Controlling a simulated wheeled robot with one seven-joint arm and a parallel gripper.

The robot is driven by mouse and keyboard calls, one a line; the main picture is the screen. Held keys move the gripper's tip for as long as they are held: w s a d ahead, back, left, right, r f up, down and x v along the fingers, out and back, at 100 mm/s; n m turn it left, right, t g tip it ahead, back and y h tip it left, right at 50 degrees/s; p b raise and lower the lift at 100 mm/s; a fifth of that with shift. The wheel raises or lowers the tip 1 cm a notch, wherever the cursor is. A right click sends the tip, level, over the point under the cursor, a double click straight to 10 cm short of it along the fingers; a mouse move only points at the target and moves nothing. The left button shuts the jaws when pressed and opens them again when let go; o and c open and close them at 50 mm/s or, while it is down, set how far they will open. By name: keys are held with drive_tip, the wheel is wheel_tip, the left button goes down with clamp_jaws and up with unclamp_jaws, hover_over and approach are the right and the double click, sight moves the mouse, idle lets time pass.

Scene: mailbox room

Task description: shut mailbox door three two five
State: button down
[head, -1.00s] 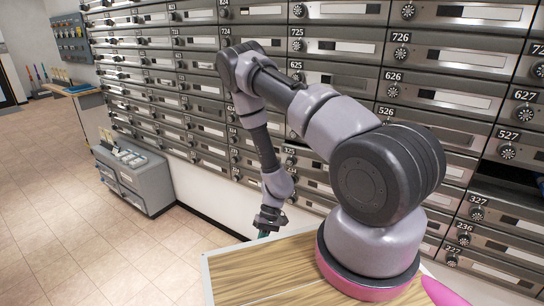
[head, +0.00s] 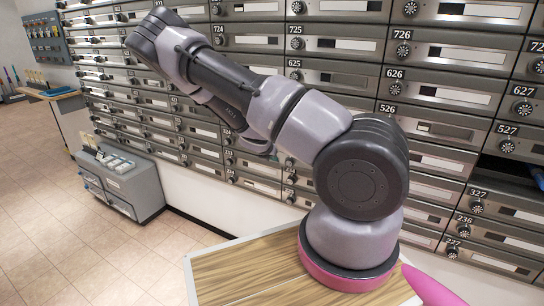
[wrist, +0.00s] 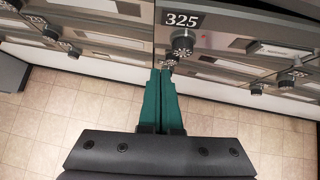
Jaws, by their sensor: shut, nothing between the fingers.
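Mailbox door 325 (wrist: 235,48) is a grey metal door at the top of the wrist view, with a black number plate and a round dial knob (wrist: 183,44). My gripper (wrist: 165,73) has green fingers, shut together and empty. Its tips overlap the area just below the dial in the picture; I cannot tell whether they touch the door. Whether the door is ajar or flush is not clear. In the head view my arm hides the gripper and most of the area around door 325.
A wall of mailboxes (head: 335,78) runs across the view. One box below 527 is a dark opening (head: 500,171). A wooden-topped surface (head: 235,272) is by my base. A grey cabinet (head: 120,182) stands on the left. The tiled floor (head: 60,230) at left is clear.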

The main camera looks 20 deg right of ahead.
drive_tip(key=shift+w+d+f, duration=0.65)
drive_tip(key=shift+w+d, duration=0.25)
drive_tip(key=shift+d, duration=0.05)
drive_tip(key=shift+w+d+f, duration=0.65)
drive_tip(key=shift+w+d, duration=0.25)
drive_tip(key=shift+w, duration=0.05)
drive_tip(key=shift+w+d+f, duration=0.65)
drive_tip(key=shift+w+d, duration=0.25)
drive_tip(key=shift+d, duration=0.05)
drive_tip(key=shift+m+g, duration=0.3)
drive_tip(key=shift+m, duration=0.2)
drive_tip(key=w+d, duration=0.3)
drive_tip(key=shift+w+d+r, duration=0.15)
drive_tip(key=shift+w+d, duration=0.05)
drive_tip(key=shift+w, duration=0.1)
